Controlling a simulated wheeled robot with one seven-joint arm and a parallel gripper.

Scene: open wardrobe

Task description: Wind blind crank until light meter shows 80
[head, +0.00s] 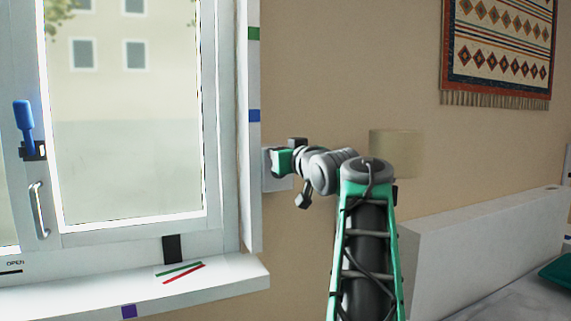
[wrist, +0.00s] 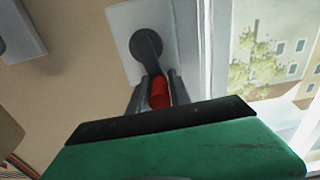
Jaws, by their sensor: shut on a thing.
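The crank shows in the wrist view as a dark round hub and arm (wrist: 149,48) with a red knob (wrist: 159,93). It is mounted on a white wall plate (wrist: 122,32). My gripper (wrist: 157,90) is shut on the red knob, one finger on each side. In the head view my gripper (head: 281,161) is at the white plate (head: 268,184) beside the window frame, and my arm hides the crank. I cannot make out a light meter or its reading in either view. No blind covers the visible window glass (head: 130,110).
The window has a blue handle (head: 25,119) and a metal pull (head: 38,210). A white sill (head: 220,280) carries a green and a red strip (head: 183,274). A beige lampshade (head: 405,148) and a white headboard (head: 480,235) stand right of my arm. A patterned hanging (head: 500,45) is above.

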